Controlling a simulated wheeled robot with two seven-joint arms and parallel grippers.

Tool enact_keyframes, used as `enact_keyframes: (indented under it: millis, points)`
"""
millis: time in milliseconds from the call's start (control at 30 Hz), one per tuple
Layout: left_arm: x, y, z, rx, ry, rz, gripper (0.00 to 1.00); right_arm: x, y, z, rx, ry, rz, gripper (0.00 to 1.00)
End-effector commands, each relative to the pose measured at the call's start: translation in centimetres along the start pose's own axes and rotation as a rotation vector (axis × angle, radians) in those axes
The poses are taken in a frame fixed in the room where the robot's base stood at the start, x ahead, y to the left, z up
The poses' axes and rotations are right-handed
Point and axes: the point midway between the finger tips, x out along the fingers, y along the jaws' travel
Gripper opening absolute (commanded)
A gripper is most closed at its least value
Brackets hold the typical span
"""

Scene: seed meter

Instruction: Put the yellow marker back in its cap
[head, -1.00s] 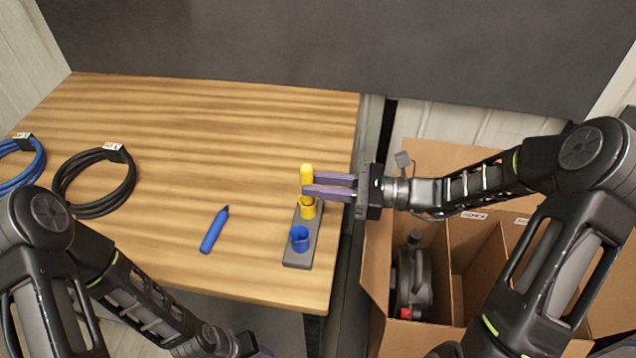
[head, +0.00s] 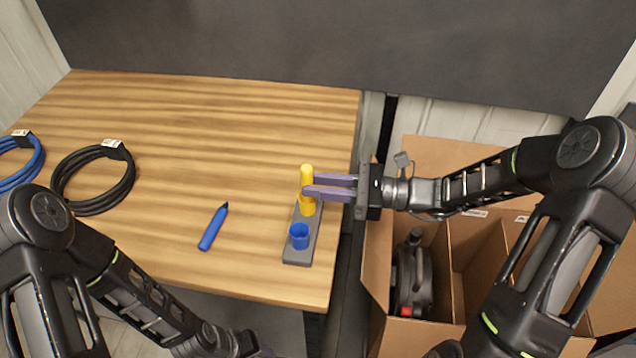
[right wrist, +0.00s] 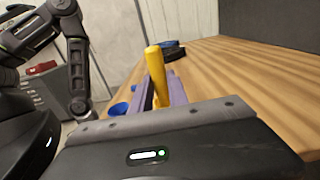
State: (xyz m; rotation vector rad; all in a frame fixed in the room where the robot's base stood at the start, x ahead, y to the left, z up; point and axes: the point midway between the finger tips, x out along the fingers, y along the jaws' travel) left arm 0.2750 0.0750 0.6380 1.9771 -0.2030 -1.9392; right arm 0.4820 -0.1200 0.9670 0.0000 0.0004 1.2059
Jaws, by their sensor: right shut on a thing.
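The yellow marker (head: 307,173) stands upright at the yellow cap (head: 307,208) in the grey holder (head: 297,257). My right gripper (head: 306,189) is shut on the marker, its fingers coming from the right. In the head view the marker's lower end meets the cap with no clear gap; how deep it sits is hidden. The right wrist view shows the marker (right wrist: 156,72) between the fingers, slightly tilted in that picture. The blue cap (head: 299,236) in the holder's near end is empty. My left gripper (head: 262,352) is barely in view at the bottom edge.
A blue marker (head: 213,227) lies on the wooden table left of the holder. A black cable coil (head: 68,198) and a blue one (head: 33,172) lie at the far left. A cardboard box (head: 376,290) with dividers stands right of the table. The table's middle is clear.

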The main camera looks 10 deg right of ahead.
Motion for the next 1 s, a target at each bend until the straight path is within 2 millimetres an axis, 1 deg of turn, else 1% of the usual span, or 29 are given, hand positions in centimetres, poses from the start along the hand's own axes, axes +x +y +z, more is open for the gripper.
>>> enact_keyframes:
  millis: [400, 433, 700, 733, 1000]
  points:
    - [0.15, -0.06, 0.0, 0.0, 0.0, 0.0, 0.36, 0.0, 0.0, -0.3, 0.0, 0.001, 0.0, 0.0]
    - [0.15, -0.06, 0.0, 0.0, 0.0, 0.0, 0.36, -0.01, 0.0, -0.3, 0.0, 0.001, 0.0, 0.22]
    - [0.15, -0.06, 0.0, 0.0, 0.0, 0.0, 0.36, 0.0, 0.0, -0.28, 0.0, 0.0, 0.0, 0.44]
    - [0.15, -0.06, 0.0, 0.0, 0.0, 0.0, 0.36, 0.0, 0.0, -0.28, 0.0, 0.0, 0.0, 0.46]
    - [0.12, -0.02, -0.04, 0.001, 0.001, 0.001, 0.36, 0.0, 0.0, -0.27, 0.0, 0.0, 0.0, 0.46]
